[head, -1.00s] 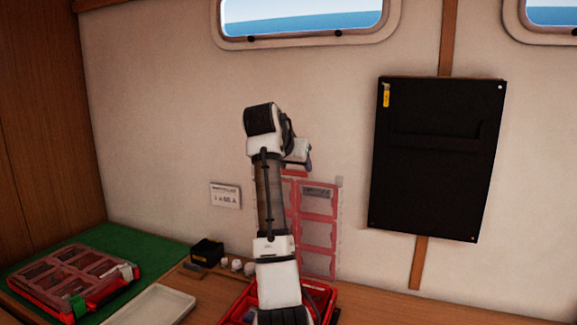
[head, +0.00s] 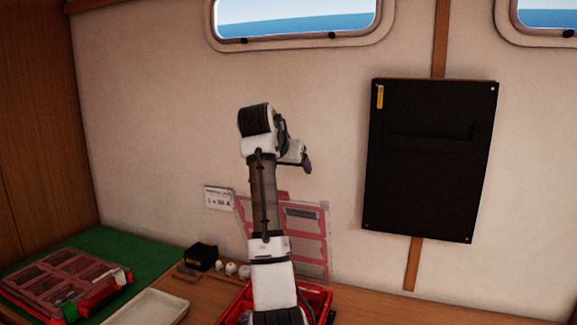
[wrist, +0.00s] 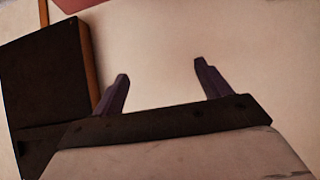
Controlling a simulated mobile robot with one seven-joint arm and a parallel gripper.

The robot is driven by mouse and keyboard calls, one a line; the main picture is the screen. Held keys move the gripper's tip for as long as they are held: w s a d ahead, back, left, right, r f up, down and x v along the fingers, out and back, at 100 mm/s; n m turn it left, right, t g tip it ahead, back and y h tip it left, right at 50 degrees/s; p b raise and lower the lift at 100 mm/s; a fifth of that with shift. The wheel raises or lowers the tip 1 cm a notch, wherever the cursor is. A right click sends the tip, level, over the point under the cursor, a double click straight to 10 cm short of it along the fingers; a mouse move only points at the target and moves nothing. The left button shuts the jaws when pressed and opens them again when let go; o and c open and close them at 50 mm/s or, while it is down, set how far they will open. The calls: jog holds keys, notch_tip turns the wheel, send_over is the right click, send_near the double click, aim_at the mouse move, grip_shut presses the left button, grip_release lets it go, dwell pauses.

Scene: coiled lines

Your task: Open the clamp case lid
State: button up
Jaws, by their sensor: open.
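Two red cases with clear, red-framed lids are in the head view; I cannot tell which is the clamp case. One case (head: 68,285) lies on the green mat at the left with its lid down. The other case (head: 318,298) sits at the bottom centre, partly hidden behind my arm. Its lid (head: 310,240) stands up at the back, near the wall, with its middle hidden by my arm. My gripper (head: 305,160) is raised above that lid, apart from it. In the wrist view my gripper (wrist: 161,72) is open and empty, facing the pale wall.
A white tray (head: 150,308), a small black box (head: 202,256) and several small pale items (head: 230,269) are on the wooden counter. A black pocket panel (head: 430,160) hangs on the wall at the right. A label (head: 219,198) is on the wall.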

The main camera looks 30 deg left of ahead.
jog(key=b+v, duration=0.5)
jog(key=v, duration=0.9)
jog(key=shift+f, duration=0.1)
